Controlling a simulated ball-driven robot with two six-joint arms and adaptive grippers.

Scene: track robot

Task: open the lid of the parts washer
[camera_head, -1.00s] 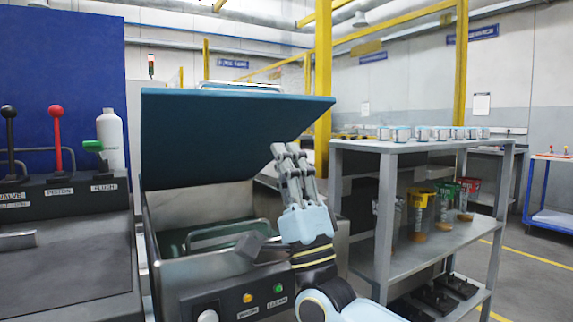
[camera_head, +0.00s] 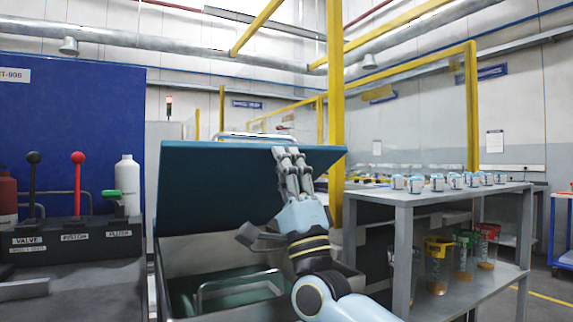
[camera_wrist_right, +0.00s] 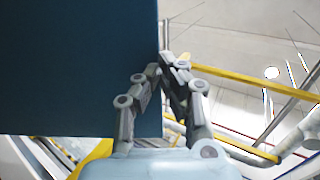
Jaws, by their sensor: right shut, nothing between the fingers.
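The parts washer's dark teal lid (camera_head: 215,185) stands raised and tilted above the open metal tub (camera_head: 170,250). A metal frame (camera_head: 240,285) shows inside the tub. My right gripper (camera_head: 290,152) is shut and empty, in front of the lid's right part, with its fingertips level with the lid's upper edge. In the right wrist view the lid (camera_wrist_right: 75,65) fills the upper left, and the closed fingertips of the right gripper (camera_wrist_right: 163,68) lie close to its edge. I cannot tell whether they touch. My left gripper is not in view.
A grey shelf (camera_head: 450,194) with small jars on top and coloured-lid containers below stands close on the right. On the left are a panel with levers (camera_head: 78,185) and a white bottle (camera_head: 128,185). A yellow post (camera_head: 335,110) rises behind.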

